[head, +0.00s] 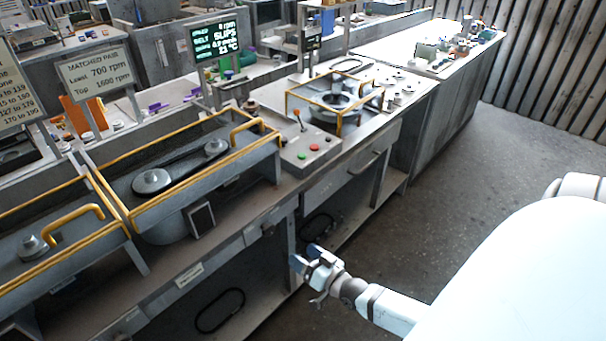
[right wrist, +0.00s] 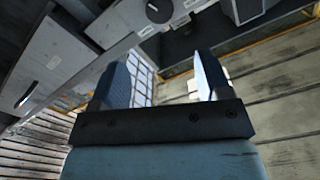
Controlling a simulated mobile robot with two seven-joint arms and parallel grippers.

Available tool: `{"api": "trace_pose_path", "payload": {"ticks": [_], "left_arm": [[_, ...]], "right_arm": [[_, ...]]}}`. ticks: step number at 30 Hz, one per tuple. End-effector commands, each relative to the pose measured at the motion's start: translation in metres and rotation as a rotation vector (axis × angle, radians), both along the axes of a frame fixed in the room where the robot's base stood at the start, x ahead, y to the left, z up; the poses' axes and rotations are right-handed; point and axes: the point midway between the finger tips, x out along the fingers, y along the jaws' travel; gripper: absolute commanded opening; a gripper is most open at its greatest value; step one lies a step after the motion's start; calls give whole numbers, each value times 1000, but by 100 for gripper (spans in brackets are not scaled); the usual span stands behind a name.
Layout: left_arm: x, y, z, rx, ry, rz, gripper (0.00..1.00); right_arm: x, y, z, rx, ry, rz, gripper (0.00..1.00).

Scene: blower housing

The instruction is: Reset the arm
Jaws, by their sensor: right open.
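My right gripper (head: 312,264) is in the lower middle of the head view, in front of the workbench's front face. It is open and empty. In the right wrist view its two fingers (right wrist: 165,85) stand apart with nothing between them. My white right arm (head: 397,308) runs from the gripper to the lower right of the head view. My left gripper is not in the head view.
The workbench (head: 225,232) carries a yellow-framed housing with pulleys and a belt (head: 182,166), a control box with buttons (head: 308,150) and a second yellow-framed unit (head: 335,103). A display (head: 214,42) reads SLIPS. The grey floor (head: 480,170) at right is clear.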

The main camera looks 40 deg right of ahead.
Motion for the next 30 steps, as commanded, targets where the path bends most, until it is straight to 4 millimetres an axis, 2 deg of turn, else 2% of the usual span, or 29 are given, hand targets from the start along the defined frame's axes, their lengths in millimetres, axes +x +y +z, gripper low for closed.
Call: {"api": "trace_pose_path", "payload": {"ticks": [9,11,14,18,21,25,30], "left_arm": [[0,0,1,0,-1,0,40],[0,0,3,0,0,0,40],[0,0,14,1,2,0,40],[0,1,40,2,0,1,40],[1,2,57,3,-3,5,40],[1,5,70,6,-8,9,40],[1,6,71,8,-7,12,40]], "right_arm": [[0,1,0,0,2,1,71],[-3,6,1,-7,13,9,71],[-18,35,5,-51,77,53,71],[-61,102,16,-189,236,162,71],[-94,143,29,-303,348,232,71],[-126,173,42,-422,457,288,71],[-137,182,45,-475,502,308,71]]}}
